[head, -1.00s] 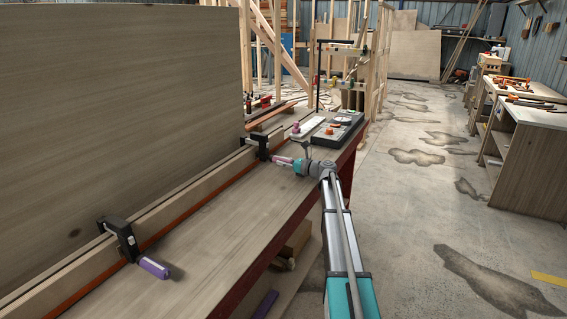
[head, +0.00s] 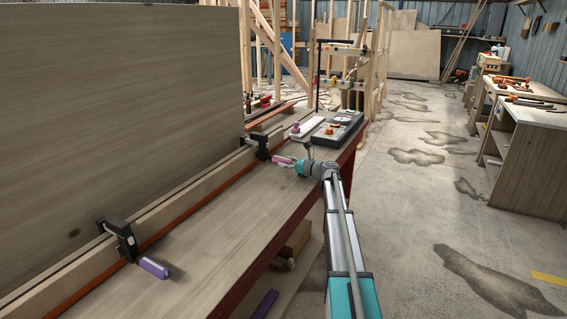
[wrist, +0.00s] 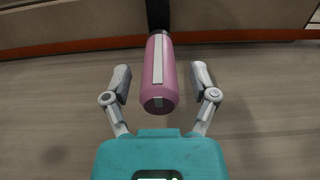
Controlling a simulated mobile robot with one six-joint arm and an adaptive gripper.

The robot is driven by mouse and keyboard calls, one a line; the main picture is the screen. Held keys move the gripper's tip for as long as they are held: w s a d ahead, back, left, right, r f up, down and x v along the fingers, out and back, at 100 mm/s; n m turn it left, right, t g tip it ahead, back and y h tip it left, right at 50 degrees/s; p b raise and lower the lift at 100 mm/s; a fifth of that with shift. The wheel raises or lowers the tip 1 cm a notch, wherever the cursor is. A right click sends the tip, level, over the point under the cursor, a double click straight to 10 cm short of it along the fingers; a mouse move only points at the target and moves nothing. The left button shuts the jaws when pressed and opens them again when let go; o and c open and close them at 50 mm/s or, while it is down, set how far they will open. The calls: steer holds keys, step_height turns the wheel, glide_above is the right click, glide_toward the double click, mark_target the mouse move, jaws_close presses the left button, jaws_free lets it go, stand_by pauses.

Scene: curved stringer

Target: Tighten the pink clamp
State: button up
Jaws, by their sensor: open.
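The pink clamp handle (wrist: 158,80) points toward my gripper in the wrist view. My gripper (wrist: 160,76) is open, with one finger on each side of the handle and a visible gap at both sides. In the head view the pink handle (head: 281,160) sticks out from the black clamp body (head: 259,147) on the wooden strip along the bench. My gripper (head: 297,164) is at the handle's near end there, and its fingers are too small to tell apart.
A second clamp with a purple handle (head: 153,268) is fixed to the strip nearer the camera. A large wood panel (head: 120,110) stands behind the strip. The near benchtop (head: 215,230) is clear.

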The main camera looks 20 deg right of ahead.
steer(key=v, duration=1.1)
steer(key=shift+v, duration=1.25)
